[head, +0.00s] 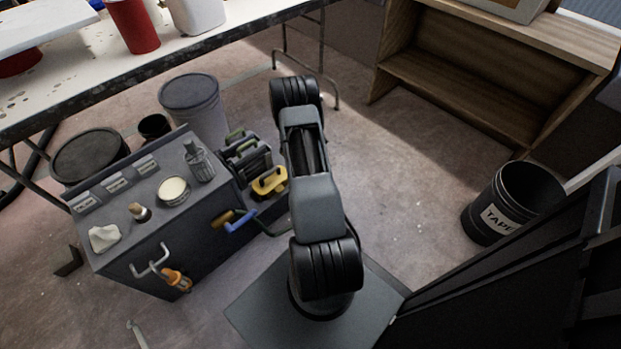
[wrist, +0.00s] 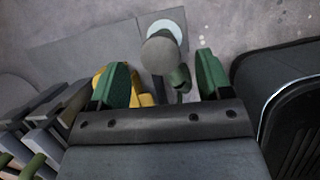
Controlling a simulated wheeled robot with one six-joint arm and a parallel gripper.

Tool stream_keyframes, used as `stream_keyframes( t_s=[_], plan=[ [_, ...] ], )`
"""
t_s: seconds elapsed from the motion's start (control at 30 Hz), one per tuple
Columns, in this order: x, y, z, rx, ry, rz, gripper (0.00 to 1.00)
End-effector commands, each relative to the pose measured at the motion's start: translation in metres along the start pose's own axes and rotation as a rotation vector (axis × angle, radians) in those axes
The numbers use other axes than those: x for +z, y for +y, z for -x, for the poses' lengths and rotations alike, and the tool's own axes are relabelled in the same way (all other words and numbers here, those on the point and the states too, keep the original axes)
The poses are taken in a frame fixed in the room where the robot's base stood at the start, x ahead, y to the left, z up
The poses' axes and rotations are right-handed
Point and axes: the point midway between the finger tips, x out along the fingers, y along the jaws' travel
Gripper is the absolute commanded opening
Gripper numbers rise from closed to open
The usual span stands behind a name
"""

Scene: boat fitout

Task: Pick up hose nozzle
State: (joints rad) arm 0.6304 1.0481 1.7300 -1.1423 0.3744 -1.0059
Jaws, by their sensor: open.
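In the wrist view my gripper (wrist: 162,62) is open, with one green finger on each side of the picture. Between the fingers is what looks like the hose nozzle (wrist: 160,54), with a rounded grey end, a dark green part below it and a pale disc behind. I cannot tell how far below the fingertips it is, and no grip on it shows. In the head view my arm hides the gripper, and I cannot make out the nozzle there.
A yellow object (head: 270,182) and grey cases (head: 244,156) stand beside the grey tool cabinet (head: 135,199); the yellow also shows behind the left finger. A lidded grey bin (head: 190,100) stands behind. A black tape bin (head: 513,203) is at right. Floor between is clear.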

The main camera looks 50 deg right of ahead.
Motion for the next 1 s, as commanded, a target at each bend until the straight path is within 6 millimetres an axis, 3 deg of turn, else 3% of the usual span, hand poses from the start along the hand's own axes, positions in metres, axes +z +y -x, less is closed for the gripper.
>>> stream_keyframes(
  t_s=[0.23, 0.53, 0.8, 1.0],
  plan=[
    [-0.001, -0.001, -0.013, -0.001, 0.001, 0.000, 0.72],
    [-0.001, -0.001, -0.052, -0.001, 0.000, -0.001, 0.72],
    [0.000, 0.000, -0.054, 0.000, 0.000, 0.000, 0.72],
    [0.000, 0.000, -0.053, 0.000, 0.000, 0.000, 0.52]
  ],
)
